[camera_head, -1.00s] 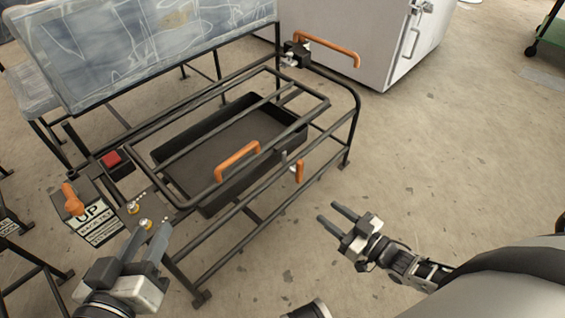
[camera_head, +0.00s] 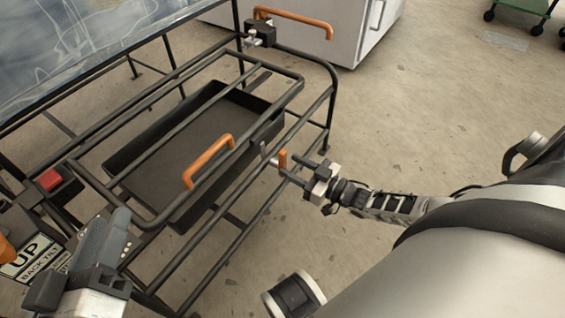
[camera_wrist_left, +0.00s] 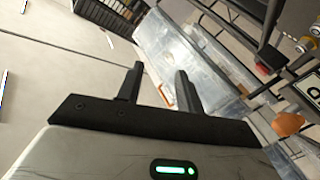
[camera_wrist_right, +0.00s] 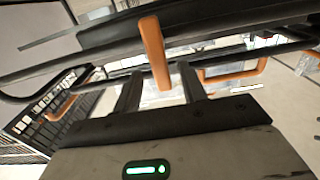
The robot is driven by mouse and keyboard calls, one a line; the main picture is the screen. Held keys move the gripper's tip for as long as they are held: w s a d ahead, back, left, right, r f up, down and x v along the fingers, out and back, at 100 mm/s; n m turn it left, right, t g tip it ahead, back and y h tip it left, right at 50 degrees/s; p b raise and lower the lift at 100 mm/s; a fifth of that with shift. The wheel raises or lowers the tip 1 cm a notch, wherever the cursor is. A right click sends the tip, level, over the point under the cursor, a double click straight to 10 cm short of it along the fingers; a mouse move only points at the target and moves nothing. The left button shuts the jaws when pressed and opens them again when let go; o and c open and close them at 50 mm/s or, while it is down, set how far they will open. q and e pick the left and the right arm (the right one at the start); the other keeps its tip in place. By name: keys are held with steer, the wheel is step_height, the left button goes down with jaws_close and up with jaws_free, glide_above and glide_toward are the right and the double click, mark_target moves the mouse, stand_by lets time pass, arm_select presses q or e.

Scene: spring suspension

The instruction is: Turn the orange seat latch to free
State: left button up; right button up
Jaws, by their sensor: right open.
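The orange latch (camera_head: 283,160) is a short upright lever on the side of the black tubular seat frame (camera_head: 323,104). My right gripper (camera_head: 292,167) is open, with its fingertips close to the latch. In the right wrist view the orange latch (camera_wrist_right: 154,55) appears between and just beyond the two spread fingers (camera_wrist_right: 159,85). Whether either finger touches it, I cannot tell. My left gripper (camera_head: 108,226) is open and empty near the frame's front left corner; its spread fingers (camera_wrist_left: 158,85) also show in the left wrist view.
A red button (camera_head: 49,179) and an "UP / BACK TILT" sign (camera_head: 35,262) are at left. Another orange handle (camera_head: 293,22) is at the back, before a white cabinet (camera_head: 345,40).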

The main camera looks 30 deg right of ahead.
mark_target(285, 163)
arm_select(q)
steer(key=shift+w+a+r+m+t+h+b, duration=0.1)
steer(key=shift+w+r+m+t+h+b, duration=0.1)
steer(key=shift+w+r+m+t, duration=0.25)
steer(key=shift+w+a+r+m+t+h+b, duration=0.15)
steer(key=shift+w+r+t+b, duration=0.1)
steer(key=shift+r, duration=0.35)
arm_select(e)
steer(key=shift+x, duration=2.05)
jaws_close()
